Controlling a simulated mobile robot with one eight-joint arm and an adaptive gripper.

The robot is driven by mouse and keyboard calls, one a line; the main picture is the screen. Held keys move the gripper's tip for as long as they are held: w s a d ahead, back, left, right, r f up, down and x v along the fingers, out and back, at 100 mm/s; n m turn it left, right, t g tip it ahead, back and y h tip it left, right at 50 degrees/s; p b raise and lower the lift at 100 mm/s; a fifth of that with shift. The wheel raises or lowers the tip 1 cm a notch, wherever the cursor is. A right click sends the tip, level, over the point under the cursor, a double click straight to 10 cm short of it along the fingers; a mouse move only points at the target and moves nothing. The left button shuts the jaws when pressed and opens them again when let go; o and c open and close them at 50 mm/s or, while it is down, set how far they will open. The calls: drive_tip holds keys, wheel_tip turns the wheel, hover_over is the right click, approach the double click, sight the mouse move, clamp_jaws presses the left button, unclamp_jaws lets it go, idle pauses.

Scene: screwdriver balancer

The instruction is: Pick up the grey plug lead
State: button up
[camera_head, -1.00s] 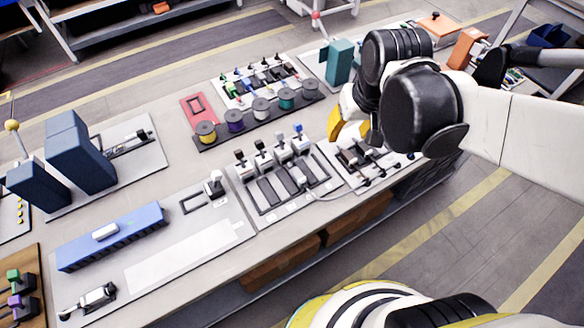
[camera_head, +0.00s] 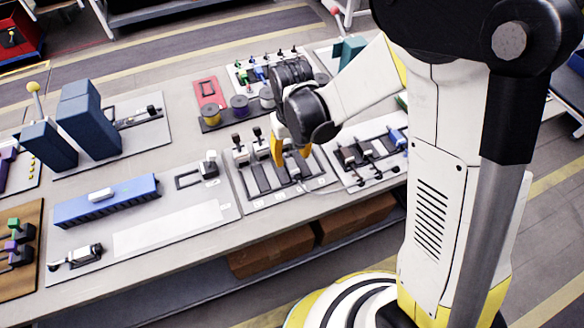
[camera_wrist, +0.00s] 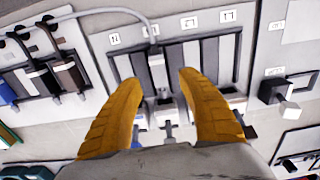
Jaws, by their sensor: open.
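A grey plug lead (camera_wrist: 157,68) lies in a slot of the light grey rack in the wrist view. Its pale cable (camera_wrist: 110,11) runs up from the plug and bends left to the neighbouring panel. In the head view the plug lead (camera_head: 294,170) shows just below my fingers. My gripper (camera_wrist: 160,80) is open, with its orange fingertips on either side of the plug's lower end in the picture. It holds nothing, and its height above the plug is hard to tell. In the head view my gripper (camera_head: 291,160) is over the rack (camera_head: 265,202), hiding part of it.
Dark plugs (camera_wrist: 67,72) stand close together on the left panel in the wrist view. Another block with a socket (camera_wrist: 275,90) is at the right. In the head view, spools (camera_head: 240,104) stand behind the rack and a blue rail (camera_head: 105,203) lies left.

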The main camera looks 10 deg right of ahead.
sight(292, 164)
drive_tip(key=f+b, duration=0.2)
drive_tip(key=f, duration=0.3)
drive_tip(key=shift+w+f+b, duration=0.1)
drive_tip(key=shift+w+b, duration=0.1)
drive_tip(key=shift+b, duration=0.15)
clamp_jaws()
